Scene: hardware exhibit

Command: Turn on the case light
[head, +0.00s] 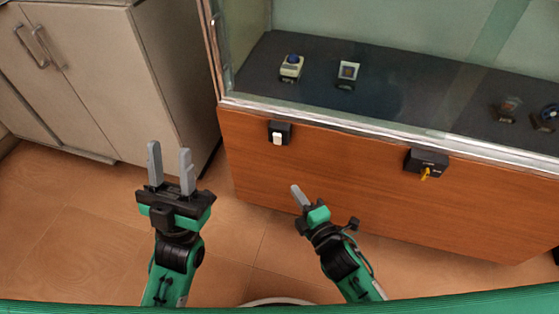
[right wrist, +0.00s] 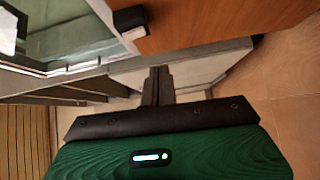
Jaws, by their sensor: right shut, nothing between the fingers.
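A small black switch box with a white rocker (head: 278,134) is fixed to the upper left of the display case's brown wooden front. A black box, probably the same one, shows near the top of the right wrist view (right wrist: 130,19). My right gripper (head: 296,189) is shut and empty, in front of the panel, below and slightly right of the switch in the head view. Its closed fingers also show in the right wrist view (right wrist: 158,71). It appears apart from the switch. My left gripper (head: 170,150) is open and empty, left of the case.
A black lock box with a yellow key (head: 427,165) is on the panel further right. Several small exhibits stand on the dark shelf (head: 385,95) behind glass. A beige cabinet (head: 100,80) stands at left. Tiled floor (head: 70,215) is clear.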

